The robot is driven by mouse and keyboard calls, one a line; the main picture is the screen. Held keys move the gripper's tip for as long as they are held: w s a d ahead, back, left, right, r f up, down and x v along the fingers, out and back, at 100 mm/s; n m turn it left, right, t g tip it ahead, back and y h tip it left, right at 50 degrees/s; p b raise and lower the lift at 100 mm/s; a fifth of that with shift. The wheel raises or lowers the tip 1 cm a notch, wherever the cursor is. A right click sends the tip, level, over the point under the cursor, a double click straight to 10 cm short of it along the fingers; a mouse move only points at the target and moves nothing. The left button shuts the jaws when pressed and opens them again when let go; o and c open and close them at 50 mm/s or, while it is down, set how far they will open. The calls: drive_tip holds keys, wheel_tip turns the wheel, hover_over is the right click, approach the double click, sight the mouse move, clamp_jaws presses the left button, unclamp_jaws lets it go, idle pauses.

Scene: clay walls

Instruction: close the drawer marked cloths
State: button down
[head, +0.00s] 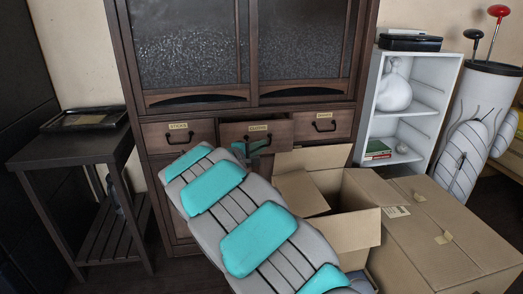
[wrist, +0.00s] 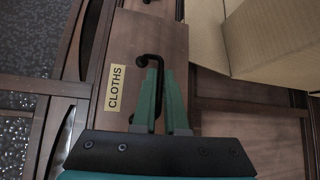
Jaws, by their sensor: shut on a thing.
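The cloths drawer (head: 230,131) is the middle one of three in the dark wood cabinet. Its front stands out a little from its neighbours, so it is partly open. In the wrist view its front (wrist: 172,38) carries a yellow label (wrist: 115,88) reading CLOTHS, beside a black bar handle (wrist: 142,60). My gripper (wrist: 161,76) has its green fingers closed on the handle. In the head view my grey and teal arm reaches up to the drawer, and the gripper (head: 251,148) is small and partly hidden there.
A dark side table (head: 65,150) stands left; a white shelf (head: 425,95) and a white bin (head: 475,90) stand right.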

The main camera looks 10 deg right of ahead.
drive_tip(key=w+p, duration=0.1)
drive_tip(key=w, duration=0.6)
drive_tip(key=shift+w, duration=0.2)
drive_tip(key=c, duration=1)
unclamp_jaws()
drive_tip(key=shift+o, duration=0.2)
drive_tip(key=shift+r, duration=0.1)
drive_tip(key=shift+s+a, duration=0.1)
drive_tip(key=shift+s, duration=0.05)
drive_tip(key=f+v, duration=0.1)
drive_tip(key=v, duration=0.6)
drive_tip(key=shift+s+a+r, duration=0.2)
drive_tip(key=shift+s+r, duration=0.05)
drive_tip(key=shift+r, duration=0.1)
